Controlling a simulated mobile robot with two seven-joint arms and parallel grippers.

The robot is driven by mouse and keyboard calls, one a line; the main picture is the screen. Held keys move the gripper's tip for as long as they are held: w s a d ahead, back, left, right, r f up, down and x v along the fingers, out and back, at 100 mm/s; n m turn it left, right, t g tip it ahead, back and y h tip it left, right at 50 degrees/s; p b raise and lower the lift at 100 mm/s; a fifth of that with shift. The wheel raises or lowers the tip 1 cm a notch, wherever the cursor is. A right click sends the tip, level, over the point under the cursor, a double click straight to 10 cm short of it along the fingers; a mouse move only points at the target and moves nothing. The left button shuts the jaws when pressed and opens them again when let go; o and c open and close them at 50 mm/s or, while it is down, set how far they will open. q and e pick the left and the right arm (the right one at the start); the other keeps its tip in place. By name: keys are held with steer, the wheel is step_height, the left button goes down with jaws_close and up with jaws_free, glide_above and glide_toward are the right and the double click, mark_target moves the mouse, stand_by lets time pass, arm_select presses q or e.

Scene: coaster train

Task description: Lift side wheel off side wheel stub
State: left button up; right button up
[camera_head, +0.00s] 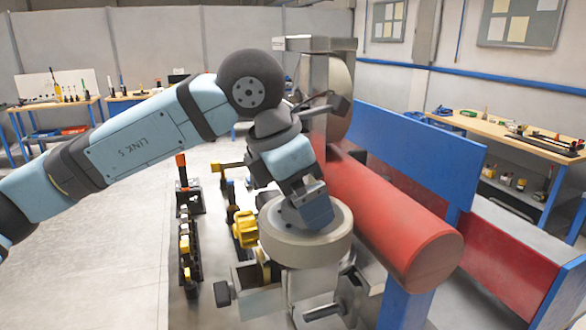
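The side wheel (300,250) is a thick beige-grey disc lying flat on top of a grey metal carrier, right of centre. The stub is hidden under the wheel and my gripper. My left arm comes in from the left and bends down, so the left gripper (312,222) points down at the middle of the wheel. Its fingertips are hidden at the wheel's centre, so I cannot tell whether they are open or shut on it. I also cannot tell whether the wheel is still seated or slightly raised. My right gripper is not in view.
A red cylinder (385,215) runs close along the wheel's right side, with a blue panel (420,150) behind. A large upright disc (338,95) stands behind my wrist. Black fixtures with yellow and red parts (185,235) stand left. The floor further left is clear.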

arm_select(q)
steer(key=shift+f, duration=0.15)
jaws_close()
steer(key=shift+w+r, duration=0.2)
steer(key=shift+r, duration=0.5)
steer(key=shift+r+p, duration=0.8)
steer(key=shift+r, duration=1.15)
steer(key=shift+r+p, duration=0.8)
steer(key=shift+r, duration=1.65)
